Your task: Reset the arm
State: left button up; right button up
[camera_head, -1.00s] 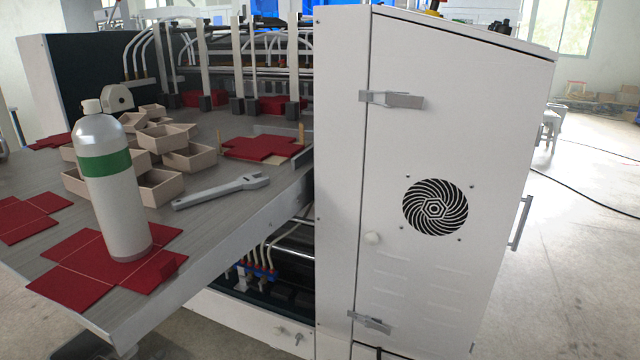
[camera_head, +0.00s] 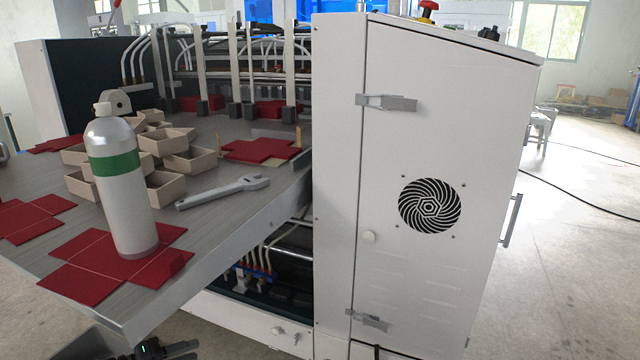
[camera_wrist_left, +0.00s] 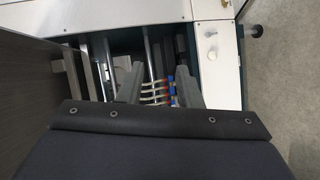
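My left gripper (camera_head: 165,350) shows only in part as a dark shape at the bottom edge of the head view, below the table's front corner. In the left wrist view its two grey fingers (camera_wrist_left: 159,78) stand apart with nothing held between them. Behind them are the machine's lower opening, white hoses and blue and red fittings. My right gripper is not in view.
The grey table (camera_head: 225,220) carries a white bottle with a green band (camera_head: 122,195), a wrench (camera_head: 222,192), red flat blanks (camera_head: 85,280) and several small boxes (camera_head: 165,190). The white cabinet (camera_head: 425,285) stands right. Open floor (camera_head: 570,250) lies beyond.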

pick_arm(q)
jog(key=s+d+r+m+g+y, duration=0.35)
jog(key=s+d+r+g, duration=0.25)
jog(key=s+d+r, duration=0.4)
jog(key=s+r+m+t+y, duration=0.1)
jog(key=s+r+y, duration=0.1)
jog(key=s, duration=0.7)
jog(key=s+r+t+y, duration=0.1)
jog(key=s+r+y, duration=0.15)
jog(key=s, duration=0.75)
notch_tip(320, 180, up, 25)
jog(key=p, duration=2.6)
jog(key=shift+w+r, duration=0.15)
jog(key=shift+w, duration=0.15)
jog(key=shift+a, duration=0.1)
